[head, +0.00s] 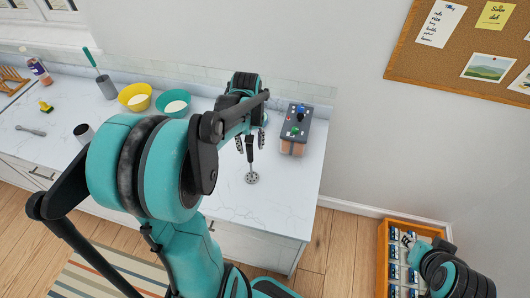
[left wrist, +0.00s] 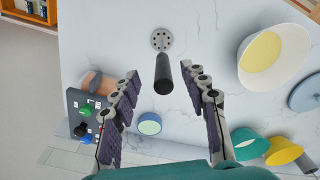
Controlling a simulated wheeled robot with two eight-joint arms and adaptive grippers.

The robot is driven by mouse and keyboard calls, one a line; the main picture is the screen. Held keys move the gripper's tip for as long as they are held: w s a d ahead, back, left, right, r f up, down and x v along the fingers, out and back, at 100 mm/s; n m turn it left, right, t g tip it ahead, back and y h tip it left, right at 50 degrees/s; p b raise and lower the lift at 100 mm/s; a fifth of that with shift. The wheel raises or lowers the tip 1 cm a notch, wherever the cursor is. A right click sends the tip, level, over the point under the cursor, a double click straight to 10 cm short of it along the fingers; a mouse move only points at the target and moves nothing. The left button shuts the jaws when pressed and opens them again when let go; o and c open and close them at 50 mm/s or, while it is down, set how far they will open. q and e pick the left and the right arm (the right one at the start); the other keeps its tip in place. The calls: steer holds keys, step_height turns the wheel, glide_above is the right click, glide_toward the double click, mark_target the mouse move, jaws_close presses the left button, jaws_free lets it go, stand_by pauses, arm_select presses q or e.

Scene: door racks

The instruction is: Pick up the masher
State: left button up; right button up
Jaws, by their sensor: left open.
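The masher has a round perforated metal head (head: 252,178) and a dark handle (head: 250,150). It is on the white counter, near its front edge in the head view. In the left wrist view its dark handle (left wrist: 163,76) points back toward my fingers, and its disc (left wrist: 161,39) is farther off. My left gripper (head: 250,143) is open, with the handle showing between its fingers. In the left wrist view the open fingers (left wrist: 162,80) stand on either side of the handle, with gaps on both sides. My right gripper (head: 406,240) is at the lower right, small and partly hidden; its opening is unclear.
A grey box with coloured knobs (head: 297,122) stands right of my left gripper. A yellow bowl (head: 135,96) and a teal bowl (head: 173,103) stand to the left. The left wrist view shows a light-topped cup (left wrist: 150,124) and a white bowl (left wrist: 268,62). A wooden crate (head: 382,255) is lower right.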

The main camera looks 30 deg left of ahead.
mark_target(250, 155)
arm_select(q)
steer(key=shift+w+a+r+n+p, duration=0.1)
steer(key=shift+w+a+n+p, duration=0.2)
steer(key=shift+a+n+p, duration=0.1)
steer(key=shift+f+g, duration=0.3)
steer(key=shift+f, duration=0.05)
steer(key=f, duration=0.7)
steer(key=shift+w+a+f+b, duration=0.2)
steer(key=shift+w+a+b, duration=0.1)
steer(key=shift+b, duration=0.1)
steer(key=shift+s, duration=0.1)
steer(key=shift+c, duration=0.3)
jaws_close()
